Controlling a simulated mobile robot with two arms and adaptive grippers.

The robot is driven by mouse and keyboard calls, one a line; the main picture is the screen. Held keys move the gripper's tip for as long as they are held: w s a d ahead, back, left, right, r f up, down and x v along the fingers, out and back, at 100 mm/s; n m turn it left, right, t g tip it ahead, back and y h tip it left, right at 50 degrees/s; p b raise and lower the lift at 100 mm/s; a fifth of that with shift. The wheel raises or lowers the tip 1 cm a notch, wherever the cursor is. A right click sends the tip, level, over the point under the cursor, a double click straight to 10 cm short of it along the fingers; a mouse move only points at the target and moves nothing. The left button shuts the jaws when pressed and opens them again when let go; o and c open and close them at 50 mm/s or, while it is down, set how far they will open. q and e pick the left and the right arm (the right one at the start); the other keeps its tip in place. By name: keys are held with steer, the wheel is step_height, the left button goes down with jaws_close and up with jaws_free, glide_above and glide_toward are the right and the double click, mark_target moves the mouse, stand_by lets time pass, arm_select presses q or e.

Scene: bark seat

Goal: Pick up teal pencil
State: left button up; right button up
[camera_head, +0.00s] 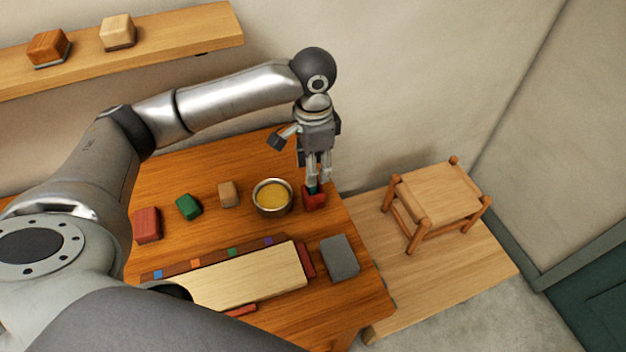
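My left gripper (318,179) points down at the right back part of the wooden table (350,215). Its fingertips are just above or at a small red object (314,199), which may be a holder or block. A small teal patch (313,188) shows between the fingertips and the red object. It may be the teal pencil, but it is too small and too covered to be sure. I cannot tell whether the fingers are closed on it. My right gripper is not in view.
A metal bowl with yellow contents (273,197) stands just left of the gripper. Red (147,225), green (188,207) and tan (229,194) blocks lie further left. A pale board (250,278) and grey block (340,259) lie in front. A stool (437,195) stands right.

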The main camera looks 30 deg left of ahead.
arm_select(q)
step_height(320, 180, down, 4)
steer(key=shift+r+p, duration=0.1)
steer(key=shift+p, duration=0.4)
steer(key=shift+f, duration=0.35)
steer(key=shift+a+f, duration=0.1)
steer(key=shift+f, duration=0.05)
steer(key=c, duration=0.9)
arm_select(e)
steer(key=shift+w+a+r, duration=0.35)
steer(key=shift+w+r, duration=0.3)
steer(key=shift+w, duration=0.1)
